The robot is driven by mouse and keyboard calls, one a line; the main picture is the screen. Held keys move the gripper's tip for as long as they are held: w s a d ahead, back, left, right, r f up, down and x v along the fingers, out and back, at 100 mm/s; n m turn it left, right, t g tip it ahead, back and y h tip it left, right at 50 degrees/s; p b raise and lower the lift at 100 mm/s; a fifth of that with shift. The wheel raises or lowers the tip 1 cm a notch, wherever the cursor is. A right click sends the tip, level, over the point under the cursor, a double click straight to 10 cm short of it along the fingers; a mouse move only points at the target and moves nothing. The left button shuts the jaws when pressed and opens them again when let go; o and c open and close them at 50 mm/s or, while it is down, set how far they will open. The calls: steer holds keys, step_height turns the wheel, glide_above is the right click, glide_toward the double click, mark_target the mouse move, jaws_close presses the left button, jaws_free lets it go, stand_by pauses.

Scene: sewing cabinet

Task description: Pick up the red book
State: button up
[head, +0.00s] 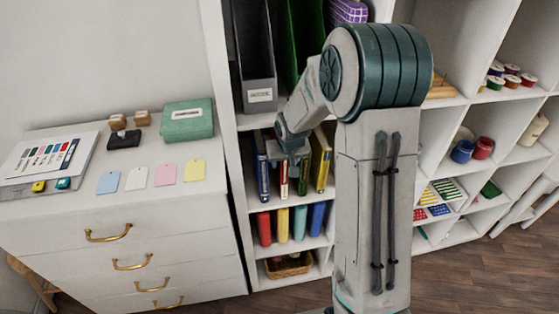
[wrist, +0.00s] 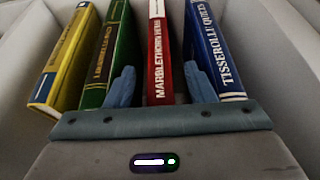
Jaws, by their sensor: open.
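The red book (wrist: 158,52) stands upright in a shelf compartment, its spine with white lettering facing my gripper in the wrist view. In the head view a strip of the red book (head: 284,178) shows just below my gripper (head: 291,155). My gripper (wrist: 158,88) is open in the wrist view, with one blue finger on each side of the red book's lower spine. The left finger is by the green book (wrist: 110,50), the right finger by the blue book (wrist: 213,50). I cannot tell whether either finger touches a book.
A yellow book (wrist: 66,55) leans at the left end of the row. The compartment below holds red, yellow, teal and blue items (head: 300,222), with a wicker basket (head: 288,265) under them. A white drawer cabinet (head: 180,215) stands left of the shelf.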

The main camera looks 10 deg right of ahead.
jaws_close()
steer(key=shift+r, duration=0.1)
stand_by(1.2)
